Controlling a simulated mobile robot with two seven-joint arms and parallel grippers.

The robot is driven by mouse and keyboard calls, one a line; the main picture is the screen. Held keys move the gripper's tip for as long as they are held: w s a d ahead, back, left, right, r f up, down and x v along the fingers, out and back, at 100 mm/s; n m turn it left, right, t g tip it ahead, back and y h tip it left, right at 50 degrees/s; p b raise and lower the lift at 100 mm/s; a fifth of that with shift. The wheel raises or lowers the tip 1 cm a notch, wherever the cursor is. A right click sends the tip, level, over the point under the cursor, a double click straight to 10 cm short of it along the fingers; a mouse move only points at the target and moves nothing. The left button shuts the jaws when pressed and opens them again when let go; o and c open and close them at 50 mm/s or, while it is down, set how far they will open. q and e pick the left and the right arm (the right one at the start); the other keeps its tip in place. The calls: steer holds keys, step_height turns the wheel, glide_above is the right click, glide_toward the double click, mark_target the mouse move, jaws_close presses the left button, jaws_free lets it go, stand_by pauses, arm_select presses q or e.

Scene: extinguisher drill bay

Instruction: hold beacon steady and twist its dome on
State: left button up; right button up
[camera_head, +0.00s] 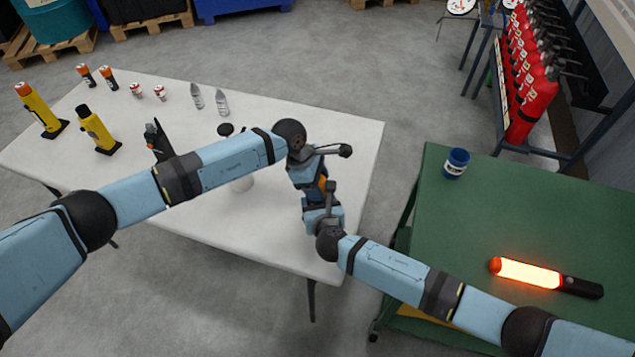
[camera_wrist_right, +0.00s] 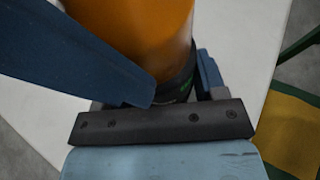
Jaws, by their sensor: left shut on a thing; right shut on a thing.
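The beacon shows as a small orange patch (camera_head: 323,183) between my two grippers, near the right side of the white table (camera_head: 345,150). In the right wrist view its orange dome (camera_wrist_right: 140,28) is large, with a dark part (camera_wrist_right: 178,88) below it. My left gripper (camera_head: 308,180) comes from above and is shut on the beacon, its fingertips mostly hidden. My right gripper (camera_head: 321,196) comes from the lower right and is shut on the beacon, its blue fingers either side of the dark part. Whether dome and base are fully joined cannot be told.
Yellow torches (camera_head: 98,130), small cans and grey bottles (camera_head: 222,102) stand on the white table's left and back. A green table (camera_head: 500,220) at right holds a blue tin (camera_head: 456,163) and a glowing orange baton (camera_head: 530,273). Red extinguishers (camera_head: 527,90) hang behind it.

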arm_select(q)
steer(key=shift+n+t, duration=0.4)
steer(key=shift+n, duration=0.6)
steer(key=o, duration=0.6)
steer(key=shift+o, duration=0.2)
steer(key=shift+r, duration=0.15)
steer(key=v, duration=1.1)
steer(key=shift+a+r, duration=0.25)
steer(key=shift+r, duration=0.1)
